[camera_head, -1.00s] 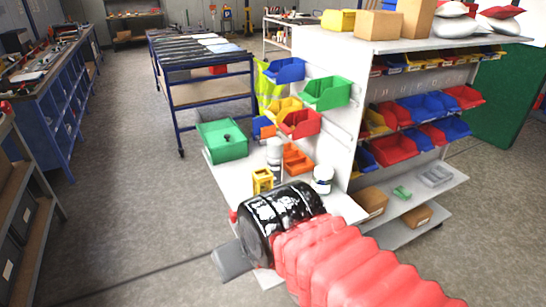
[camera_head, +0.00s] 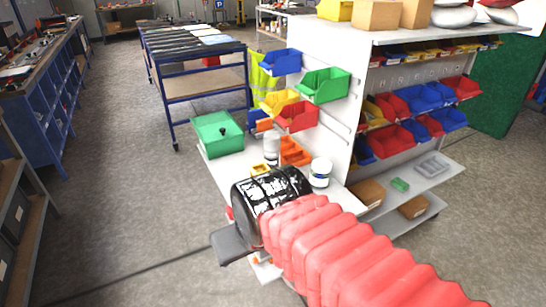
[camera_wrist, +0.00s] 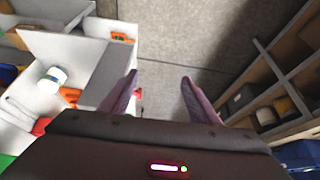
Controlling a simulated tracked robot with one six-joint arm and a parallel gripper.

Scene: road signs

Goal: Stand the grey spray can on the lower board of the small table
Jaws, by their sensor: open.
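A pale grey can (camera_head: 272,148), probably the spray can, stands upright on the white board (camera_head: 228,168) at the end of the shelving unit, behind my arm. My gripper shows in the wrist view (camera_wrist: 160,78), its two purple fingers apart with only bare floor between them. In the head view its grey end (camera_head: 232,245) hangs beside the front left of the white board, apart from the can. A blue-framed table (camera_head: 205,85) with a brown lower board stands at the back; I cannot tell whether it is the small table.
On the white board are a green box (camera_head: 217,133), an orange bin (camera_head: 294,152) and a white jar (camera_head: 320,172), which also shows in the wrist view (camera_wrist: 52,78). Coloured bins hang above. A compartment shelf (camera_wrist: 270,95) stands at right in the wrist view. Floor at left is clear.

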